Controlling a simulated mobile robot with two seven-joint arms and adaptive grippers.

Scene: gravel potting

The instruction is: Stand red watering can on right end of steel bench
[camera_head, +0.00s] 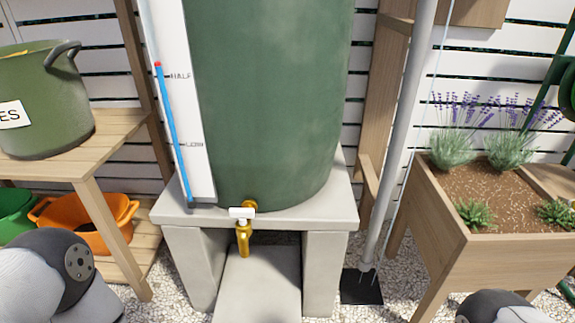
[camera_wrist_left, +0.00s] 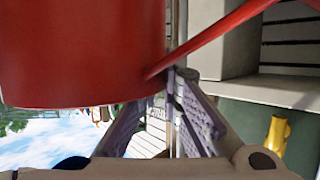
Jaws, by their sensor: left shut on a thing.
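The red watering can (camera_wrist_left: 80,55) fills the upper left of the left wrist view, very close to the camera. A slanting red bar (camera_wrist_left: 210,42), its spout or handle, runs from its body to the upper right. My left gripper (camera_wrist_left: 168,95) is shut on the can where this bar meets the body; the exact grip is partly hidden. Neither the can nor either gripper shows in the head view, where only parts of my arms enter at the bottom corners. I see no steel bench in either view.
A green water barrel (camera_head: 275,100) stands on a concrete stand (camera_head: 335,208), with a brass tap (camera_head: 243,238) in front. At left are a wooden bench (camera_head: 100,128), a green bucket (camera_head: 45,105) and an orange tub (camera_head: 88,238). A wooden planter (camera_head: 500,255) stands at right.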

